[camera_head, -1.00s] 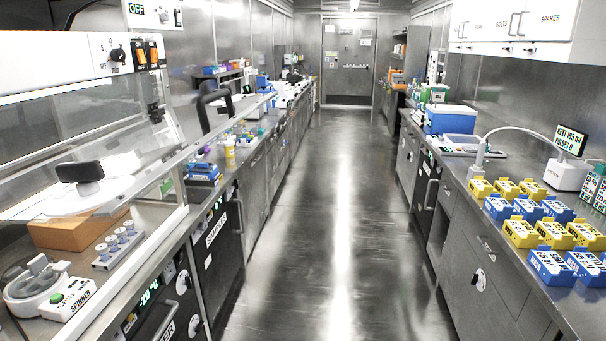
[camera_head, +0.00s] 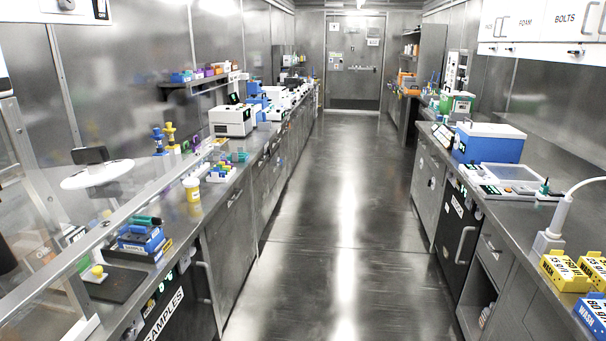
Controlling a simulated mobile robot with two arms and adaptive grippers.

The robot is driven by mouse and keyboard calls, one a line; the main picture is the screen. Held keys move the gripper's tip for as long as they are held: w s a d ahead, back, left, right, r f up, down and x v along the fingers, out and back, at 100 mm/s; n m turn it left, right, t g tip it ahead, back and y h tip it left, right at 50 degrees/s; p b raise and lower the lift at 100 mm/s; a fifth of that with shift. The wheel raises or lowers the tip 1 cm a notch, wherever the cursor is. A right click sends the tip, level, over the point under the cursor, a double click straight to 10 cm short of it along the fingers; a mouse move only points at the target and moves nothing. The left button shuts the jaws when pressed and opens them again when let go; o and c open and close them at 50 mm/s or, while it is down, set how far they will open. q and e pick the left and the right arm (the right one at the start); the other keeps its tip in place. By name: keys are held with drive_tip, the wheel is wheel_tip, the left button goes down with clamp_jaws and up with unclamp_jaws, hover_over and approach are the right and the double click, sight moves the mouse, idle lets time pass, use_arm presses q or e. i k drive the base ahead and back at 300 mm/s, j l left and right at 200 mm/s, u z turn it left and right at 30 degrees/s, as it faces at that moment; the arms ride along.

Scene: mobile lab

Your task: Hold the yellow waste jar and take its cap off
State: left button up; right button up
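The yellow waste jar (camera_head: 194,195) stands upright near the front edge of the left bench, about midway along the visible bench. It looks small from here. Its pale cap (camera_head: 191,182) sits on top. Nothing is seen touching the jar. Neither of my grippers shows in the head view.
A tube rack (camera_head: 219,173) stands just behind the jar. Blue boxes (camera_head: 141,242) and a dark mat (camera_head: 113,283) lie nearer on the left bench. A clear slanted panel covers the near left. The aisle floor (camera_head: 330,230) is clear. A blue cooler (camera_head: 489,143) stands on the right bench.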

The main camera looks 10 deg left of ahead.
sight(192, 194)
drive_tip(key=i+u, duration=0.1)
drive_tip(key=i, duration=0.5)
drive_tip(key=i+l+u, duration=0.15)
drive_tip(key=i, duration=0.45)
drive_tip(key=i+l+u, duration=0.1)
drive_tip(key=i, duration=0.5)
